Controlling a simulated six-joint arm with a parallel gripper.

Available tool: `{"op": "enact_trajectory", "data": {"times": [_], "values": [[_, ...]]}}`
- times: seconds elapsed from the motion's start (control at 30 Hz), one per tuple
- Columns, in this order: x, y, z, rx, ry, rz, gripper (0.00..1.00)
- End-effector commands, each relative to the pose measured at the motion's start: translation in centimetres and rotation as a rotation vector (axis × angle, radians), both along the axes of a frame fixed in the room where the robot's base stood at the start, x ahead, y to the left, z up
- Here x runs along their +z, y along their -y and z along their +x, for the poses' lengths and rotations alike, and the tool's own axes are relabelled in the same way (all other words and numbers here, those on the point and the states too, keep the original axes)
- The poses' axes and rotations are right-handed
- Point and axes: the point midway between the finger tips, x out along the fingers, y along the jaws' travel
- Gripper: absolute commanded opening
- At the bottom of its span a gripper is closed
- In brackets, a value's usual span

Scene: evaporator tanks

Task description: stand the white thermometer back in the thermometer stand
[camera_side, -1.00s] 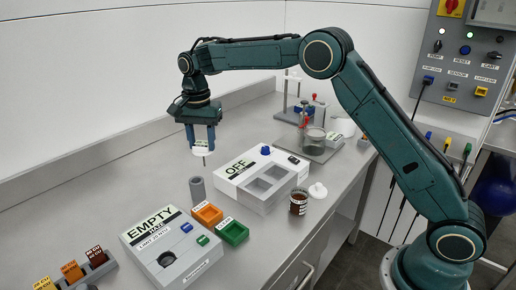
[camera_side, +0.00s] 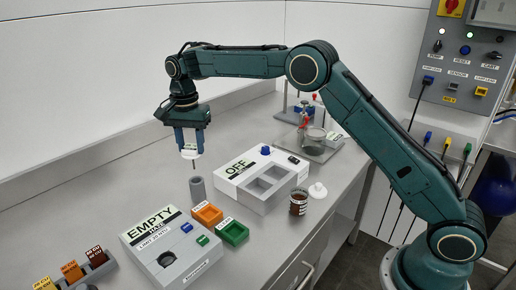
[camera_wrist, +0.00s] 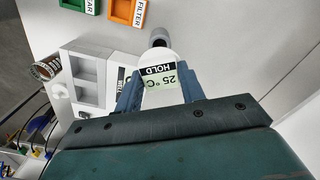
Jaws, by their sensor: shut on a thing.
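My gripper (camera_side: 190,147) is shut on the white thermometer (camera_side: 190,155), holding it upright with its thin dark probe pointing down. In the wrist view, the thermometer (camera_wrist: 160,72) sits between the blue fingers and its display reads 25 °C and HOLD. The thermometer stand (camera_side: 197,190) is a grey upright cylinder on the bench. The probe tip is above the stand and close to it, slightly left of its middle in the side view. In the wrist view, the stand (camera_wrist: 158,38) shows just beyond the thermometer head, which hides part of it.
The white box marked OFF (camera_side: 262,178) stands right of the stand. The box marked EMPTY (camera_side: 172,248), an orange tray (camera_side: 207,215) and a green tray (camera_side: 233,233) lie in front. A brown jar (camera_side: 298,202) stands at the right. The bench left of the stand is clear.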

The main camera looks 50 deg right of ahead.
Motion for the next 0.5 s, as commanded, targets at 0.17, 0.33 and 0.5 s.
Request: {"op": "enact_trajectory", "data": {"times": [0.17,0.33,0.5], "values": [[-0.7,0.0,0.0,0.000,-0.001,0.000,0.13],[-1.6,0.0,0.0,0.000,-0.001,0.000,0.13],[-2.6,0.0,0.0,0.000,-0.001,0.000,0.13]]}}
